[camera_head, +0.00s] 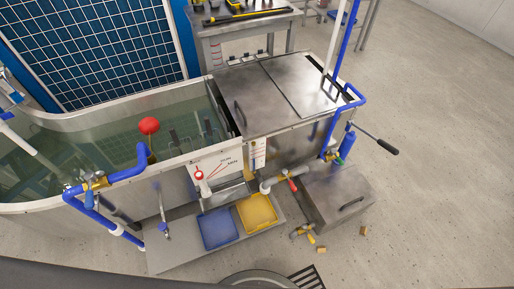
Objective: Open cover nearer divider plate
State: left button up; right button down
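Two metal covers lie flat on the right part of the tank (110,104). The left cover (262,92), nearer the open water, is grey, with a dark handle (240,113) near its left edge. The right cover (298,83) is lighter, with a dark handle (330,87) near its right side. The divider plate cannot be made out clearly; the left cover's left edge borders the open water. Neither of my grippers is in view.
A red ball (149,126) stands above the water. Blue pipes (125,174) run along the tank front, and a blue pipe (347,40) rises at the right. A blue tray (218,228), a yellow tray (257,212) and a metal box (338,197) are below.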

aim_at(256, 105)
jog(key=k, duration=1.1)
jog(key=z, duration=1.15)
jog(key=i, duration=1.6)
jog(key=u, duration=0.75)
